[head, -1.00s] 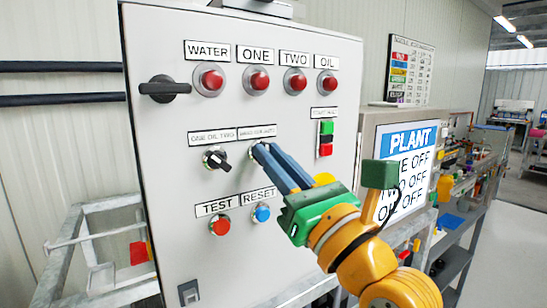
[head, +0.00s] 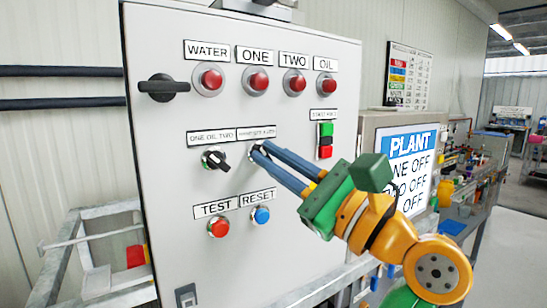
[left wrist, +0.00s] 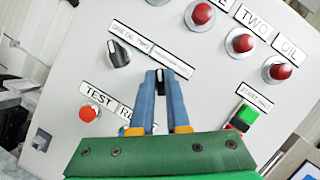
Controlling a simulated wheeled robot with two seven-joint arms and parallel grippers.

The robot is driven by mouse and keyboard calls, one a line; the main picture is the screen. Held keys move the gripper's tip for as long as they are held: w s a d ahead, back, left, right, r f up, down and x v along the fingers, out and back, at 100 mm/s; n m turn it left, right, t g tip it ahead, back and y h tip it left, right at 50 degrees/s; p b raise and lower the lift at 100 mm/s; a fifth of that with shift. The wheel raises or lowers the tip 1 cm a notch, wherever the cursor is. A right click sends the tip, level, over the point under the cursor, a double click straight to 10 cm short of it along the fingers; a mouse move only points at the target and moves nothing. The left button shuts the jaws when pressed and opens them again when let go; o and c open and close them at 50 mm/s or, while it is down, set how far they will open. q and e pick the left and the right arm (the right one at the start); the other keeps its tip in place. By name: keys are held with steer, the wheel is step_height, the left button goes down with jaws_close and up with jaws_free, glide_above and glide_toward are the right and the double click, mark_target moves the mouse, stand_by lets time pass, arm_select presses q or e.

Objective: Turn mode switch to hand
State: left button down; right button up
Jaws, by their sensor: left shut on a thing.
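The mode switch is a small dark knob under a label too blurred to read, on the front of the grey control panel (head: 300,200). In the left wrist view the knob (left wrist: 160,82) shows between my fingertips. My left gripper (head: 257,151) reaches it from the lower right, with its blue fingers shut on the knob. The fingers hide most of the knob in the head view. My left gripper (left wrist: 160,78) also shows in the wrist view. My right gripper is not in view.
The ONE OIL TWO selector (head: 216,159) sits just left of my fingertips. The red TEST button (head: 219,227) and blue RESET button (head: 261,215) are below. Green and red start/stop buttons (head: 326,140) are to the right. The PLANT board (head: 407,165) stands behind my arm.

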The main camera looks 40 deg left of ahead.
arm_select(q)
steer(key=shift+r+n+g, duration=0.1)
steer(key=shift+n+g, duration=0.3)
steer(key=shift+n, duration=0.7)
steer(key=c, duration=0.9)
jaws_free()
steer(key=v, duration=0.7)
steer(key=shift+b, duration=0.35)
